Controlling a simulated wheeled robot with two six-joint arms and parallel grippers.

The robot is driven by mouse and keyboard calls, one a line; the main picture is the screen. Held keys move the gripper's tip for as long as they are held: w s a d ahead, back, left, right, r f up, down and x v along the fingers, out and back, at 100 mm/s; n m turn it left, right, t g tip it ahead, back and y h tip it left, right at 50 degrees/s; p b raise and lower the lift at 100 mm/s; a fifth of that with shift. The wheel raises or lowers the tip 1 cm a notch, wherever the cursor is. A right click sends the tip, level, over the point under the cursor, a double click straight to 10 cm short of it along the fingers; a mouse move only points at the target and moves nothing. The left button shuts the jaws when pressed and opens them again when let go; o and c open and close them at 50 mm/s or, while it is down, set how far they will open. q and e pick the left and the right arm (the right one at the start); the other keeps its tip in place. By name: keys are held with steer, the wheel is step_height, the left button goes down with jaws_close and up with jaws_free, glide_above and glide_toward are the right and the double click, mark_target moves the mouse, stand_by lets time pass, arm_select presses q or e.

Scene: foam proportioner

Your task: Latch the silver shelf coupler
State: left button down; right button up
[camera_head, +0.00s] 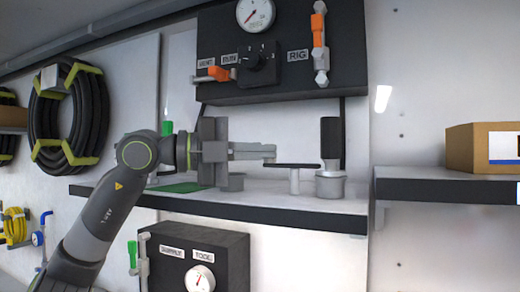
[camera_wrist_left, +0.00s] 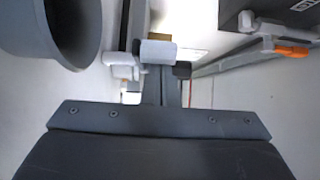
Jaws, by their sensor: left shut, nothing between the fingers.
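The silver shelf coupler appears to be the squat silver-grey cylinder (camera_head: 329,187) on the shelf, with a black upright cylinder (camera_head: 331,142) rising from it. Left of it, a flat black bar (camera_head: 292,165) lies level across a short pale post (camera_head: 295,182). My left gripper (camera_head: 270,153) comes in from the left, shut and empty. Its fingers point right, with their tips close to the black bar's left end; I cannot tell whether they touch. In the left wrist view, the gripper's dark body fills the bottom. My right gripper is not in view.
The shelf (camera_head: 270,205) has a dark front edge. A black panel (camera_head: 285,75) with a gauge, knob and orange-handled valves hangs above. A lower panel (camera_head: 190,262) sits below. Coiled black hose (camera_head: 45,115) hangs left; a cardboard box (camera_head: 478,147) stands on the right shelf.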

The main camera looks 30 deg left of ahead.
arm_select(q)
steer(key=shift+w+a+r, duration=0.15)
steer(key=shift+a+r, duration=0.05)
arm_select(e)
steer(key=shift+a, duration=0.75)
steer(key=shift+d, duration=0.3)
